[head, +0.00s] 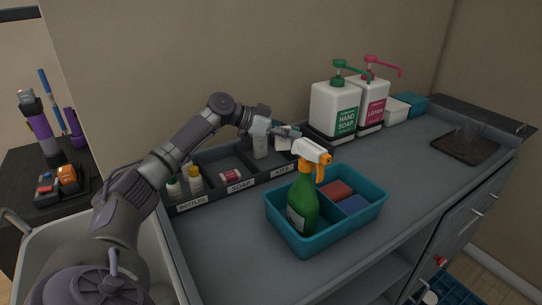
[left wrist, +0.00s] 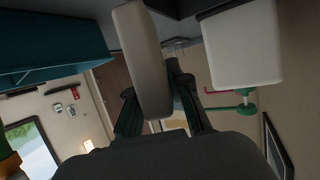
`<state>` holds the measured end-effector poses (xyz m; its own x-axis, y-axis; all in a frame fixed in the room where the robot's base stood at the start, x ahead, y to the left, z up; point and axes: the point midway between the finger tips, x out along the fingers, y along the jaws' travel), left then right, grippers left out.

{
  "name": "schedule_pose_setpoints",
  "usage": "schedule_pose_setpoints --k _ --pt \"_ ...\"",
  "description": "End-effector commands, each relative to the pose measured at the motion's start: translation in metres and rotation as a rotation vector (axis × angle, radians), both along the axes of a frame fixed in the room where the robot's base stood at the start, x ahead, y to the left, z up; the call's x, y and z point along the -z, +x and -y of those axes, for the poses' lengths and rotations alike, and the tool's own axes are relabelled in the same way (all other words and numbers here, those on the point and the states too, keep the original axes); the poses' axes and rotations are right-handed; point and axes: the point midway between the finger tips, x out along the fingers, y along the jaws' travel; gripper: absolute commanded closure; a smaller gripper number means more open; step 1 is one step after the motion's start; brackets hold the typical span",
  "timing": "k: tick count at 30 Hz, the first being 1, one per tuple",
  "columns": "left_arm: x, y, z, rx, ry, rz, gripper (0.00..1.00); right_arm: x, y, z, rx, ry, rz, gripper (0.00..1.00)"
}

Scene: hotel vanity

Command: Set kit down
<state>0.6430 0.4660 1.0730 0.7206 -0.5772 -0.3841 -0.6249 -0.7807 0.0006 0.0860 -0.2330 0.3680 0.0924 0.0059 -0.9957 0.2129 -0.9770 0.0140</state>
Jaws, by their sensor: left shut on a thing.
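My left gripper (head: 288,131) is shut on a pale kit (left wrist: 143,60), a rounded beige slab between the fingers in the left wrist view. In the head view the kit (head: 283,144) shows partly below the fingers, over the back of the compartment labelled KITS (head: 282,170) in the dark organizer tray. I cannot tell whether it touches the tray floor. Another pale item (head: 260,147) stands beside it, partly behind the wrist. My right gripper is in neither view.
A teal caddy (head: 283,229) with a green spray bottle (head: 303,205) and sponges stands in front. Hand soap (head: 335,108) and lotion (head: 373,100) pumps stand right of the gripper. Small bottles (head: 194,179) fill the left compartment. The counter's right middle is clear.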

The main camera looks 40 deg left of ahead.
Motion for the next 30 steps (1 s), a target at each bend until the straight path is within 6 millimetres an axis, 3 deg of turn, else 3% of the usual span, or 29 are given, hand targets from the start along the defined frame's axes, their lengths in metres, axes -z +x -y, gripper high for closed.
schedule_pose_setpoints --k 3,9,21,28,29,30 --pt "0.017 -0.021 -0.018 -0.003 0.003 -0.008 0.95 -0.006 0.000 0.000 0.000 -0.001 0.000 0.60" --pt "0.030 -0.039 -0.034 -0.001 0.000 -0.001 0.95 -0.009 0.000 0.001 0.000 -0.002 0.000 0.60" --pt "0.071 -0.041 -0.035 -0.001 0.000 0.000 0.95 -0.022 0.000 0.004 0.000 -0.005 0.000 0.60" --pt "0.073 -0.041 -0.035 -0.001 0.001 0.001 0.95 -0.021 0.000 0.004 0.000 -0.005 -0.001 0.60" --pt "0.072 -0.041 -0.035 -0.001 0.001 0.001 0.77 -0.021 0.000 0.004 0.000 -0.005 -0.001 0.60" --pt "0.072 -0.041 -0.035 -0.001 0.001 0.001 0.71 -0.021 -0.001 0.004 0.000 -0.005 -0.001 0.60"
